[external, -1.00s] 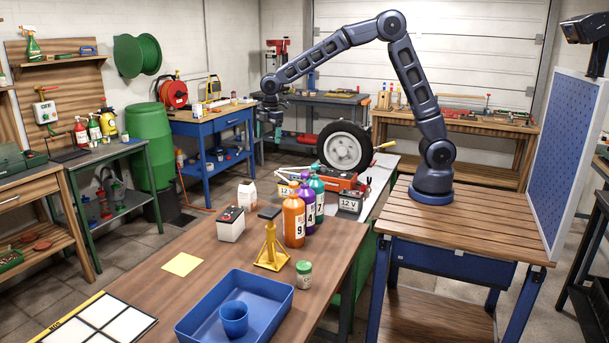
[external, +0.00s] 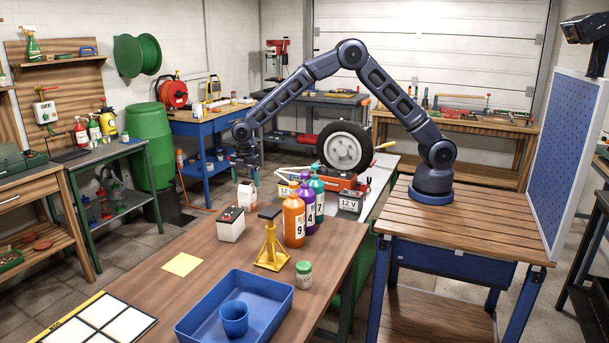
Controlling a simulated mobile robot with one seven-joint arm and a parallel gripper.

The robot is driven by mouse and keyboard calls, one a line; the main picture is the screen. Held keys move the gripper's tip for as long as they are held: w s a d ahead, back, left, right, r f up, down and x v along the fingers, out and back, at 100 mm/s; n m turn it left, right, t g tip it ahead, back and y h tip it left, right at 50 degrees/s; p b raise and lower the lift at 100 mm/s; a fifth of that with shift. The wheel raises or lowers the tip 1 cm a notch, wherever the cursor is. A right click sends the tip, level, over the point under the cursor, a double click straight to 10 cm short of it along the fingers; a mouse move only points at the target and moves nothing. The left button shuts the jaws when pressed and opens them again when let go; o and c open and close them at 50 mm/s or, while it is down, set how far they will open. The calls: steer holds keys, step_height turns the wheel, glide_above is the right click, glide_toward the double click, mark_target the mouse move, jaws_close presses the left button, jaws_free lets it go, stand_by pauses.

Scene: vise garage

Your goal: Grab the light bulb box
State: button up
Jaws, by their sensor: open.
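A small white carton (external: 247,195) with a pinkish-orange front stands upright at the far end of the brown workbench. It looks most like the light bulb box, but its print is too small to read. My gripper (external: 247,177) points down just above the carton and overlaps its top edge in the picture. It is open, with nothing seen in it. I cannot tell whether the fingers touch the carton or are around it.
A white battery with a black top (external: 231,225) stands close in front of the carton. Numbered orange (external: 294,221), purple and teal bottles stand to its right, with a yellow jack stand (external: 271,243) nearer. A blue tray (external: 208,328) holds a blue cup.

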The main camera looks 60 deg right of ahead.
mark_target(247, 196)
steer(key=f, duration=0.7)
steer(key=shift+w+d+f, duration=0.1)
steer(key=shift+w+d, duration=0.05)
steer(key=shift+d, duration=0.1)
steer(key=c, duration=1.1)
